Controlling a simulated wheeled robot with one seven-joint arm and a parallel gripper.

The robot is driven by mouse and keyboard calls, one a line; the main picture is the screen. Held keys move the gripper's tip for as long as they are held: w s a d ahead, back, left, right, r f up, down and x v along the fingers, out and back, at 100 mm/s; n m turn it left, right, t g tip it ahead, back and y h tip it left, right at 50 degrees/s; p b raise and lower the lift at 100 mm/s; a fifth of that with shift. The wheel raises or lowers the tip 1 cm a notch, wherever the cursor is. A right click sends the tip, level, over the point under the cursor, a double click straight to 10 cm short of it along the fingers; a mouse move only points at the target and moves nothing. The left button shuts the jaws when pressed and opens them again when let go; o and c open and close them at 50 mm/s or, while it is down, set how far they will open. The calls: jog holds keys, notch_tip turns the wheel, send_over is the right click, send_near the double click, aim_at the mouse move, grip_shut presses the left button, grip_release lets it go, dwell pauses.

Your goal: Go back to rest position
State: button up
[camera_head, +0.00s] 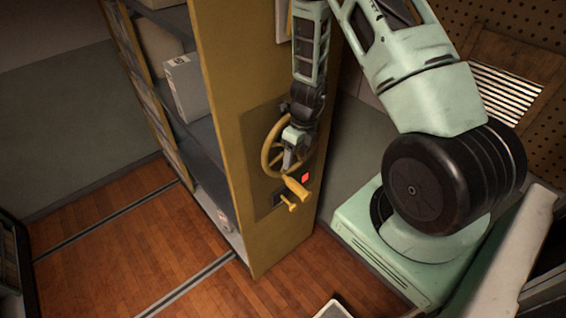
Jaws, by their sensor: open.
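My gripper (291,160) hangs at the end of my pale green arm, in front of the yellow end panel (228,75) of a shelf unit. It is over the yellow handwheel (267,150) on that panel and covers part of the wheel's right side. The fingers are small here, and I cannot tell whether they touch the wheel. I see nothing held in them. A yellow crank handle (297,188) sticks out just below the fingers.
A red lit button (305,178) sits right of the handle. The shelf unit holds a white binder (186,88). Floor rails (190,287) cross the wooden floor (110,240), which is clear at left. A perforated wall (530,30) stands at right behind my arm.

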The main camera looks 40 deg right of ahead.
jog(key=shift+s+d, duration=0.4)
jog(key=shift+d, duration=0.25)
